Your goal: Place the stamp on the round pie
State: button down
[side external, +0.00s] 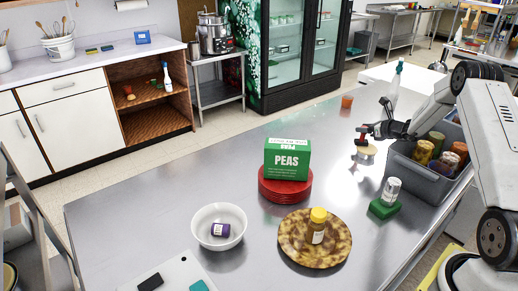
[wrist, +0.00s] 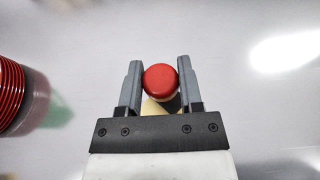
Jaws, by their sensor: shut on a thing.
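My gripper (side external: 366,131) is shut on the stamp (wrist: 161,80), gripping its round red knob between both fingers. In the side external view the stamp (side external: 366,151) hangs above the steel table at the right, beside the grey bin, its pale round base pointing down. The round pie (side external: 289,246), a flat mottled brown and yellow disc, lies at the front middle of the table, in front of and left of my gripper. The pie is not visible in the wrist view.
A green PEAS box (side external: 287,160) sits on stacked red plates (side external: 284,191) behind the pie. A white bowl (side external: 195,230) holds a purple item. The grey bin (side external: 411,178) holds several jars.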

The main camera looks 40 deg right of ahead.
jog(key=shift+c, duration=1.2)
grip_release()
jog(key=shift+r, duration=0.15)
jog(key=shift+v, duration=0.85)
notch_tip(320, 180, up, 7)
jog(key=s, duration=0.1)
jog(key=shift+r, duration=0.2)
